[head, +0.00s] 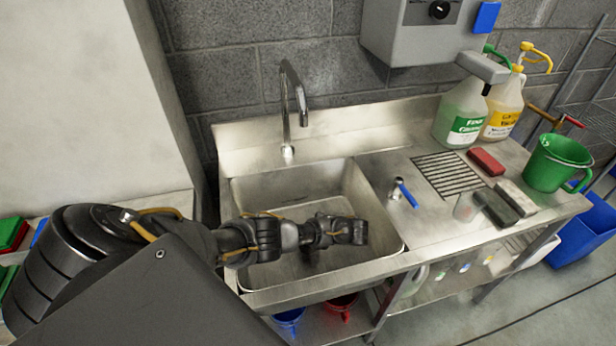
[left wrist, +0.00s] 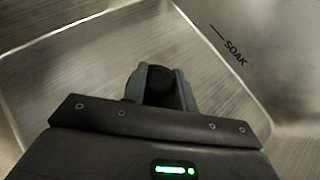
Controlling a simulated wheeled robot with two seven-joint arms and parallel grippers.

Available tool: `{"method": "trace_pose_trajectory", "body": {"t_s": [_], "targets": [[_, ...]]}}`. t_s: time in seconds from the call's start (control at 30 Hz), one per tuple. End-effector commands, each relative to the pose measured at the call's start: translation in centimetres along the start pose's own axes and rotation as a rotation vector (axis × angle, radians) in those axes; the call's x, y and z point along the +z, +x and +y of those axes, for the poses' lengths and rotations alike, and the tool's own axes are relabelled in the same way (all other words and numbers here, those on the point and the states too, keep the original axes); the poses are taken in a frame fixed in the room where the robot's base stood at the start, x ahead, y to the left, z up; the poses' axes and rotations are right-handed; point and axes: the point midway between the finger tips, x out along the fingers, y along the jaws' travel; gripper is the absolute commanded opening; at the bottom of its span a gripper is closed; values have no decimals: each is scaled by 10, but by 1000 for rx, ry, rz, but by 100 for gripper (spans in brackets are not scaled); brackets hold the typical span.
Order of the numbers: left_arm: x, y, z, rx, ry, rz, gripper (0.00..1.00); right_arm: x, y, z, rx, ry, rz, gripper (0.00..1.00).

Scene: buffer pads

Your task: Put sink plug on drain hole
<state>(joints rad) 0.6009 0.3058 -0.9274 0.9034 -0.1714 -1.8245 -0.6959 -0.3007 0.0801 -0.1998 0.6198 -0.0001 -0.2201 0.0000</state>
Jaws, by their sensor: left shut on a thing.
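My left gripper (head: 350,232) reaches in from the left over the steel sink basin (head: 290,186). In the left wrist view the left gripper (left wrist: 161,88) is shut on a dark, round-ended thing, which I take to be the sink plug (left wrist: 161,78). The plug is between the fingers, with the basin's brushed metal floor beyond it. In the head view I cannot make the plug out apart from the gripper. The drain hole shows in neither view; my arm and gripper cover part of the basin floor. My right gripper is not in view.
A tall faucet (head: 287,110) stands behind the basin. The right counter holds a blue-handled tool (head: 405,191), a red block (head: 486,161), bottles (head: 462,113) and a green bucket (head: 556,164). The basin's walls and front rim (head: 330,282) surround my gripper. The wrist view shows "SOAK" lettering (left wrist: 235,53).

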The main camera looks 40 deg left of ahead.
Motion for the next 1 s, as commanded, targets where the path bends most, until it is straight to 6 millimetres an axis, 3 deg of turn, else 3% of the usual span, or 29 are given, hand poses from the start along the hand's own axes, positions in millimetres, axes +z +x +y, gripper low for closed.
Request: {"method": "trace_pose_trajectory", "body": {"t_s": [0.2, 0.5, 0.93, 0.97, 1.0], "targets": [[-7, 4, 0, -1, 0, 2, 1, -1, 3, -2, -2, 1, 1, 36], [-39, 26, 0, 0, 1, 0, 1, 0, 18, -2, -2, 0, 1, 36], [-43, 29, 0, -1, 1, 1, 1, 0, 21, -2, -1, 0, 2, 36], [-42, 28, 0, -1, 1, 1, 32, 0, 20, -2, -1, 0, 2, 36], [-42, 28, 0, -1, 1, 1, 37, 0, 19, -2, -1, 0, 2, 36]]}}
